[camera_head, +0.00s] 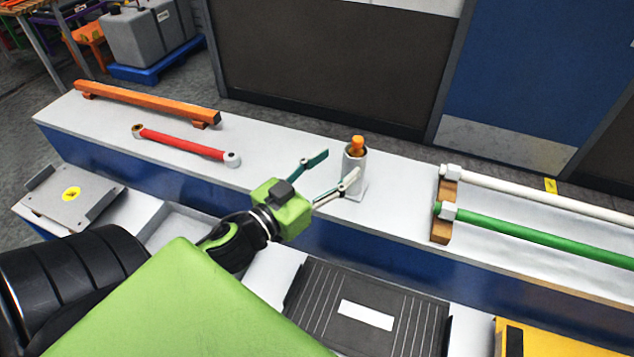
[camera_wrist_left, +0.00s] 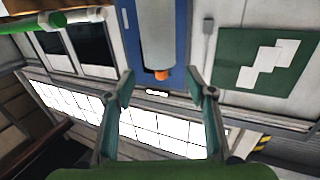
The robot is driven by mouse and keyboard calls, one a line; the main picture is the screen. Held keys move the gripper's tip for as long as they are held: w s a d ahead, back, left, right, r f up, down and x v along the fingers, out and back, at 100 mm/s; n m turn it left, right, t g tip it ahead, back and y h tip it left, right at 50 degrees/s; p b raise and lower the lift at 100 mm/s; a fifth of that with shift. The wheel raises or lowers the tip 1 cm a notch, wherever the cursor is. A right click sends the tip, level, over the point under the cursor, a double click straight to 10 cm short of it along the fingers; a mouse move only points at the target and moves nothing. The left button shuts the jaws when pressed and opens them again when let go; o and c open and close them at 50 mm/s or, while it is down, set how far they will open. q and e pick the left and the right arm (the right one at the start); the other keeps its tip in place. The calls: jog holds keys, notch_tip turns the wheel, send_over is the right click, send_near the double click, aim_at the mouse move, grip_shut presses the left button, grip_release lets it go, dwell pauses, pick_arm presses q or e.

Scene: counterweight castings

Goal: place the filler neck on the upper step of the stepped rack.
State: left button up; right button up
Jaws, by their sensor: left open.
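The filler neck, which I take to be the grey cylinder with an orange top (camera_head: 354,168), stands upright on a small square base on the upper step of the white and blue stepped rack (camera_head: 285,146). My left gripper (camera_head: 341,163) is open and empty, just left of the cylinder, with one finger overlapping its lower part in the head view. I cannot tell whether they touch. In the left wrist view the cylinder (camera_wrist_left: 158,40) appears upside down, beyond and between the open fingertips of the left gripper (camera_wrist_left: 160,80). My right gripper is not in view.
On the upper step lie an orange bar (camera_head: 150,103), a red rod (camera_head: 185,146), and white (camera_head: 550,194) and green (camera_head: 540,238) rods on a wooden block. Below sit a grey plate (camera_head: 72,195), a black ribbed tray (camera_head: 365,310) and a yellow box (camera_head: 550,340).

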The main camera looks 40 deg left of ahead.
pick_arm(q)
jog(key=shift+s+a+b, duration=0.2)
jog(key=shift+s+b, duration=0.05)
jog(key=shift+s, duration=1)
jog(key=shift+s+a+b, duration=0.15)
jog(key=shift+s+b, duration=0.1)
jog(key=shift+s, duration=1)
jog(key=shift+s, duration=0.1)
